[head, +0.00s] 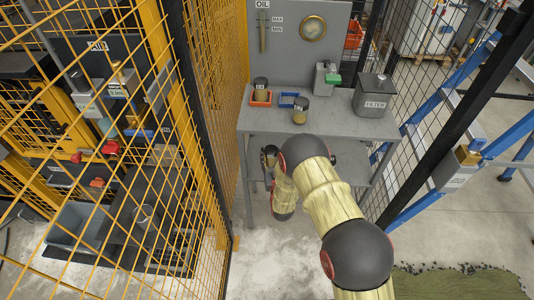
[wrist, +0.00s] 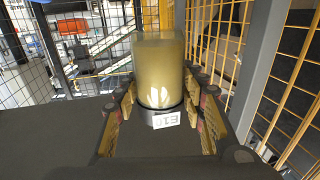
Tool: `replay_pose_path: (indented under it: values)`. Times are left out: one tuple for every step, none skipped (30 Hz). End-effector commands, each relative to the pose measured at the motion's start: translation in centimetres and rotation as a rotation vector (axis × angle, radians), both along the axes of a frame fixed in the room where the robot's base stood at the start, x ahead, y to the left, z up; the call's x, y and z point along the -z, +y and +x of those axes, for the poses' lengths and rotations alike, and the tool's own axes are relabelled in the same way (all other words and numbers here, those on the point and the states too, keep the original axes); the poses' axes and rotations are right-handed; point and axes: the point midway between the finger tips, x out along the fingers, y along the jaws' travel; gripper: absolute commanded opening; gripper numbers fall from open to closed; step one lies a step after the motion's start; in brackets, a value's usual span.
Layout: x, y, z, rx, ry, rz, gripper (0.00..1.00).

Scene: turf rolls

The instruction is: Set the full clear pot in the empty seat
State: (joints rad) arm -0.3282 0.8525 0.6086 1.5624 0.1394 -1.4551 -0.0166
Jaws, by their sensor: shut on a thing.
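My gripper (wrist: 158,115) is shut on a clear pot (wrist: 160,65) full of yellow-brown liquid. The pot has a dark cap and a label that reads upside down in the wrist view. In the head view my gripper (head: 269,157) is small and partly hidden by my arm, in front of the table's front edge. The pot's true tilt is hard to tell. The blue seat (head: 293,101) on the table is empty. An orange seat (head: 260,99) left of it holds another dark-capped pot (head: 261,88). A third labelled pot (head: 300,115) stands on the table in front of the blue seat.
The grey table (head: 345,125) also bears a grey can with a green part (head: 327,77) and a lidded FILTER box (head: 374,96). An oil panel (head: 297,42) rises behind. Yellow mesh fence (head: 150,130) stands close on the left, dark mesh fence (head: 425,130) on the right.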

Motion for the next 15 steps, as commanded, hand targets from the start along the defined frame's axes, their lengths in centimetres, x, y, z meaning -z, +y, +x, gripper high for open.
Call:
replay_pose_path:
  values:
    - [-1.1,-0.7,-1.2,0.001,0.004,-0.002,0.09]
    - [-1.4,-1.0,-1.9,0.000,0.003,-0.002,0.09]
    - [-1.7,-1.5,-2.7,0.000,0.004,-0.002,0.09]
    - [-2.0,-1.8,-3.3,0.000,0.002,-0.001,0.09]
    - [-2.2,-2.1,-3.9,0.000,0.003,-0.002,0.09]
    - [-2.6,-2.4,-4.5,0.001,0.001,0.000,0.09]
    - [-2.8,-2.7,-5.0,0.001,0.001,0.000,0.09]
    - [-2.9,-2.9,-5.5,0.001,0.002,0.000,0.09]
    - [-3.2,-3.2,-6.0,0.001,0.001,0.000,0.09]
    - [-3.4,-3.3,-6.3,0.001,0.000,0.001,0.09]
    - [-3.5,-3.5,-6.6,0.001,0.000,0.001,0.09]
    - [-3.6,-3.7,-7.0,0.001,0.001,0.000,0.09]
    - [-3.7,-3.8,-7.2,0.000,0.001,0.001,0.09]
    - [-3.8,-3.9,-7.4,0.000,0.001,0.001,0.09]
    - [-3.9,-4.0,-7.6,0.000,0.000,0.001,0.09]
